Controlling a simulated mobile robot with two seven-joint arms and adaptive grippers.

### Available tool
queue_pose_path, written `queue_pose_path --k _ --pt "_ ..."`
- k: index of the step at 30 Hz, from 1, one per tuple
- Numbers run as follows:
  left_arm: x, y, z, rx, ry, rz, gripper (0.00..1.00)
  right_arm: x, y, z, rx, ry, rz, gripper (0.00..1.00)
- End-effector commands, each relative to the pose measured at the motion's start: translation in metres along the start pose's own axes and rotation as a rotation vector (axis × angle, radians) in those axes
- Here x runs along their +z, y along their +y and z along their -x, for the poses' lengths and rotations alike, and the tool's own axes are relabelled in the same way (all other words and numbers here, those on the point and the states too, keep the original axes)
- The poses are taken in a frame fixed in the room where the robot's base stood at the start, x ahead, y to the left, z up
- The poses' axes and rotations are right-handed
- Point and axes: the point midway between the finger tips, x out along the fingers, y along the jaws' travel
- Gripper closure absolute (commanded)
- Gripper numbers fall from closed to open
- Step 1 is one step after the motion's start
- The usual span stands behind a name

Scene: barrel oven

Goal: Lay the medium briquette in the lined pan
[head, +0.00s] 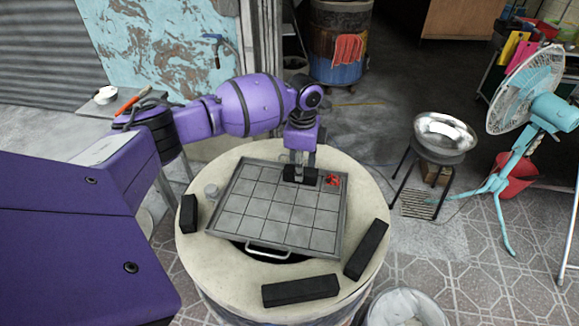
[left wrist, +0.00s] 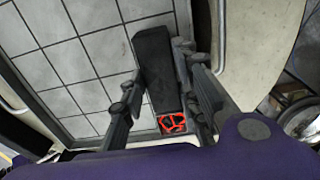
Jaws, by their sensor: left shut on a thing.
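The lined pan (head: 270,212) is a square grey metal tray floored with pale tiles, on the round barrel top. My left gripper (head: 301,170) reaches down at the pan's far side, shut on a black briquette. In the left wrist view the briquette (left wrist: 156,62) shows as a long dark block between the fingers (left wrist: 157,92), over the tiles. I cannot tell whether it touches them. Three more black briquettes lie on the barrel's rim: a short one at left (head: 189,213), a long one in front (head: 300,290) and one at right (head: 366,249). My right gripper is not in view.
A wire handle (head: 267,251) projects in front. Most tiles are bare. A metal bowl (head: 446,133) stands off right.

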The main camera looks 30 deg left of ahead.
Motion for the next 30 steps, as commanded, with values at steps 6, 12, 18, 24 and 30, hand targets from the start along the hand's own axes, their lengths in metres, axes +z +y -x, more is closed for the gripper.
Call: queue_pose_path --k 6,12,18,24,30 --pt "-0.001 -0.001 0.001 -0.003 0.002 0.0 0.87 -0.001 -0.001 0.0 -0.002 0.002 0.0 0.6" --pt "-0.001 -0.001 -0.002 -0.002 0.002 0.0 0.56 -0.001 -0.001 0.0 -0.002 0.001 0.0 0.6" --pt "-0.001 -0.001 -0.001 -0.002 0.002 0.0 0.52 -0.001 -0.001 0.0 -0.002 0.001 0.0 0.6" --pt "-0.001 -0.001 0.003 -0.004 0.002 0.0 0.52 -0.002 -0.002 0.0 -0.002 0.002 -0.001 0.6" --pt "-0.002 -0.002 0.034 -0.007 0.005 -0.001 0.52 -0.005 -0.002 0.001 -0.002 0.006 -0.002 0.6"
